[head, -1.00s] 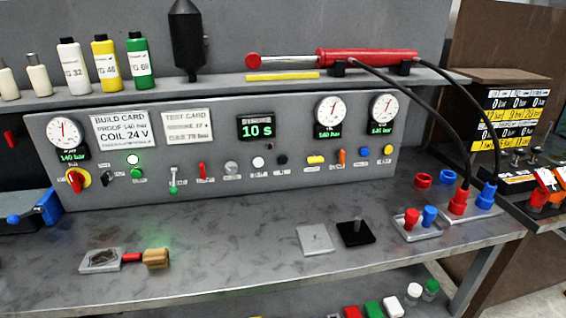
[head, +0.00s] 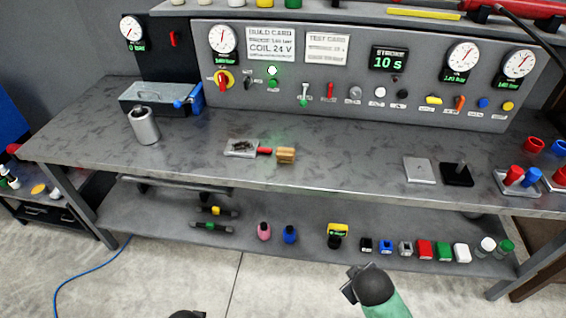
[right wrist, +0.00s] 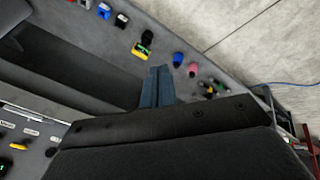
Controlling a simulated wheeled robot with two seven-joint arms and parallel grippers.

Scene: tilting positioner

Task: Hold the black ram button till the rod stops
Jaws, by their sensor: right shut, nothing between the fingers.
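The black ram button (head: 402,94) is on the grey control panel (head: 345,97), right of a white button (head: 380,92) and below the stroke display reading 10 s. Nothing touches it. Only a small part of the red ram (head: 474,6) shows at the top right edge of the head view; its rod end is cut off. My right gripper (right wrist: 157,87) shows in the right wrist view, its dark blue-grey fingers shut and empty, well away from the panel. In the head view a part of my arm (head: 372,288) is low in front of the bench.
Several coloured caps and connectors line the lower shelf (head: 320,215).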

